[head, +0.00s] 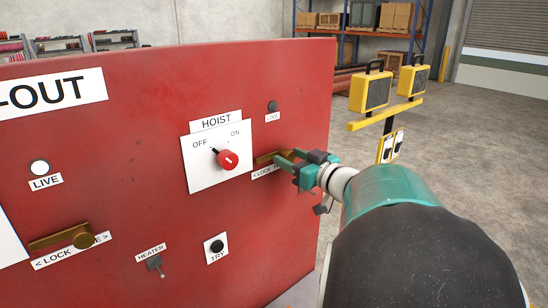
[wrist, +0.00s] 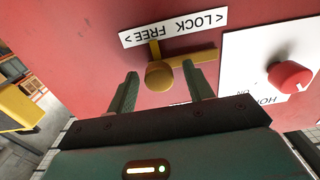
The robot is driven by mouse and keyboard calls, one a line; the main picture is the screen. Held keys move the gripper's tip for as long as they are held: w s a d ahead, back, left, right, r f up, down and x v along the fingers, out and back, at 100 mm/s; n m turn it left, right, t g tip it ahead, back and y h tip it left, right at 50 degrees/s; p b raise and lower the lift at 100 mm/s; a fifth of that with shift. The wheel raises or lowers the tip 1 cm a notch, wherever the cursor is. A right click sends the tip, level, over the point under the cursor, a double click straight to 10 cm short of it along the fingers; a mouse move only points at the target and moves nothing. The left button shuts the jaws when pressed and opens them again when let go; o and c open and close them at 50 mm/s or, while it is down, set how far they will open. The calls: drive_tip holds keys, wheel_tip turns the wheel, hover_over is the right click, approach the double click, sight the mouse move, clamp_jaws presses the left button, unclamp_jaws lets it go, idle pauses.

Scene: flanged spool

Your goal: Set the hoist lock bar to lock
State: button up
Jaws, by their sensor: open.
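The hoist lock bar (head: 265,158) is a brass bar on the red panel, right of the HOIST switch, partly hidden by my gripper in the head view. In the wrist view, turned upside down, its bar (wrist: 204,54) runs right from a round brass knob (wrist: 158,76), toward the LOCK side of the LOCK/FREE label (wrist: 175,27). A short brass piece stands between knob and label. My gripper (head: 279,160) is open at the panel. In the wrist view the open fingers (wrist: 160,72) lie on either side of the knob; contact cannot be told.
The red HOIST knob (head: 228,159) sits on a white plate just left of my gripper; its dark pointer is toward OFF. Another brass lock bar (head: 62,238) is at lower left. A TRY button (head: 216,246) is below. Yellow work lights (head: 371,92) stand right of the panel.

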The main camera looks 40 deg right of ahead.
sight(263, 157)
drive_tip(key=shift+w, duration=0.3)
clamp_jaws()
drive_tip(key=shift+a, duration=2.4)
